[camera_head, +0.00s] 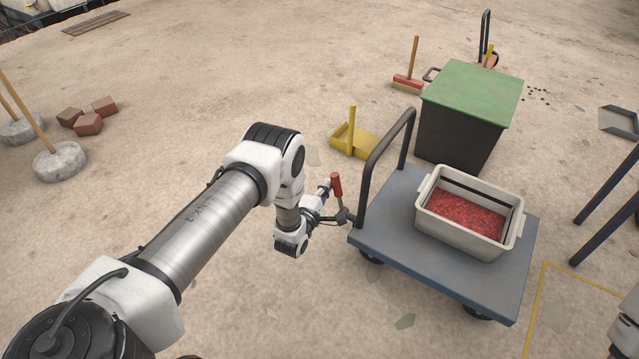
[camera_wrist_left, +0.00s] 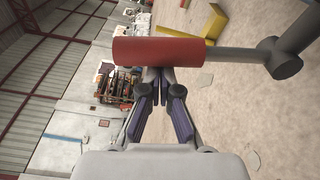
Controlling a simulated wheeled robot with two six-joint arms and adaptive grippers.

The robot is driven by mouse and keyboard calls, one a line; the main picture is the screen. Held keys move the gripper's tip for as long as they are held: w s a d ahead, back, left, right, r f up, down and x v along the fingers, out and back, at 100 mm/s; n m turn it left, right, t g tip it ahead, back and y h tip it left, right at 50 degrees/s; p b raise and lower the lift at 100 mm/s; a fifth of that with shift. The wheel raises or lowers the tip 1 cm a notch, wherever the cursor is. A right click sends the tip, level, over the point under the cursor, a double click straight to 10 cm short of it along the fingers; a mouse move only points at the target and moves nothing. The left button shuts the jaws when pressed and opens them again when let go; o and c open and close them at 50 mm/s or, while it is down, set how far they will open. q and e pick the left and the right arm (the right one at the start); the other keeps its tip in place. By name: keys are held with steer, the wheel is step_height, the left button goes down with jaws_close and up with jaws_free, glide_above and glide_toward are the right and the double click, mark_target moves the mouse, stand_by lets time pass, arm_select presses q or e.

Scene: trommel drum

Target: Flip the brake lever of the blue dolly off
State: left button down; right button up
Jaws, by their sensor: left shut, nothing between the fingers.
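The blue dolly (camera_head: 385,232) stands right of centre with its black push handle at its left end. The brake lever, with a red grip (camera_head: 336,184) on a grey stem, stands nearly upright at the dolly's left corner. My left gripper (camera_head: 325,188) is shut and empty, just left of the red grip. I cannot tell whether the fingers touch the grip. My right gripper is not in view.
A grey bin with red pieces (camera_head: 425,222) sits on the dolly. Bricks (camera_head: 88,124) and weighted poles (camera_head: 60,162) are at left. Open ground lies in front of the dolly.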

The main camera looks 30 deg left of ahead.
mark_target(337, 188)
arm_select(q)
steer(key=shift+s+d+r+m+p, duration=0.15)
steer(key=shift+d+m+p, duration=0.1)
steer(key=shift+d, duration=0.25)
steer(key=shift+w+d+r+m+p, duration=0.15)
steer(key=shift+d+m, duration=0.15)
steer(key=shift+d, duration=0.2)
steer(key=shift+s+d+r+m+p, duration=0.15)
steer(key=shift+d+m, duration=0.1)
steer(key=shift+d, duration=0.25)
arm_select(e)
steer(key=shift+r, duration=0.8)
